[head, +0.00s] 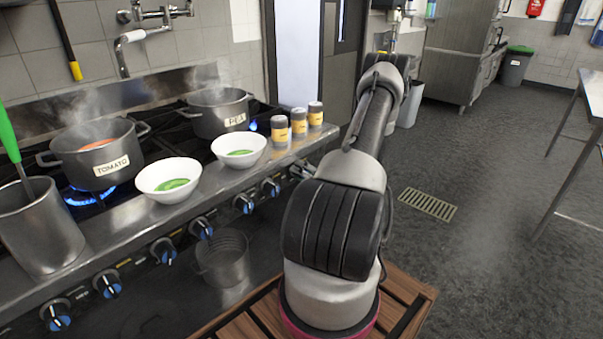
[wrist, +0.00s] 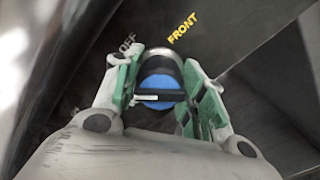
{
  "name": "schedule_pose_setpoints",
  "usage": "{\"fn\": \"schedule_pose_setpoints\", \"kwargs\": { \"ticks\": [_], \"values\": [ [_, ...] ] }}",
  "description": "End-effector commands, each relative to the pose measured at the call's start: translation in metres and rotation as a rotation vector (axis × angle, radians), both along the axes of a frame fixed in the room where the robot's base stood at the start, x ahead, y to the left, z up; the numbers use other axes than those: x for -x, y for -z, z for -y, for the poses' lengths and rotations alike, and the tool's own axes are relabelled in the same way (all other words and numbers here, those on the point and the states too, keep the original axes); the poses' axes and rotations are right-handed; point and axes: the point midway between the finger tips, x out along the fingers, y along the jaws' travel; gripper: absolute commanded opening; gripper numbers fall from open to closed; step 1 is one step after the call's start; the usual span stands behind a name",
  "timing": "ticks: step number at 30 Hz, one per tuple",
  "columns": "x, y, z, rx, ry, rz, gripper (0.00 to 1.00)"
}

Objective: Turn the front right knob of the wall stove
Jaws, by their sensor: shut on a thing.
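In the wrist view, the knob (wrist: 160,82) has a blue face with a dark bar and a white mark, and a metal collar behind it. It sits under the yellow word FRONT on the dark panel, with OFF printed at its upper left. My gripper (wrist: 159,66) is shut on this knob, one green-padded finger on each side. In the head view, the wall stove (head: 130,235) runs along the left, with several blue knobs on its front.
A tomato pot (head: 97,165) and a pea pot (head: 218,118) steam over blue flames. Two white bowls (head: 168,190) and several spice jars (head: 299,122) stand on the front ledge. A steel container (head: 40,235) stands at the left. The floor right of my arm is clear.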

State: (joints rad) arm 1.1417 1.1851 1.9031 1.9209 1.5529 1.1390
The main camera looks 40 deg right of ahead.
Motion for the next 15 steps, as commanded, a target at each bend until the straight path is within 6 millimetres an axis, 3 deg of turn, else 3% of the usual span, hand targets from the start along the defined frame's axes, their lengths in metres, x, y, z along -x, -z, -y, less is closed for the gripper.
{"fn": "schedule_pose_setpoints", "kwargs": {
  "ticks": [15],
  "values": [
    [0.0008,0.0018,0.0002,-0.472,0.001,-0.04,0.17]
  ]
}}
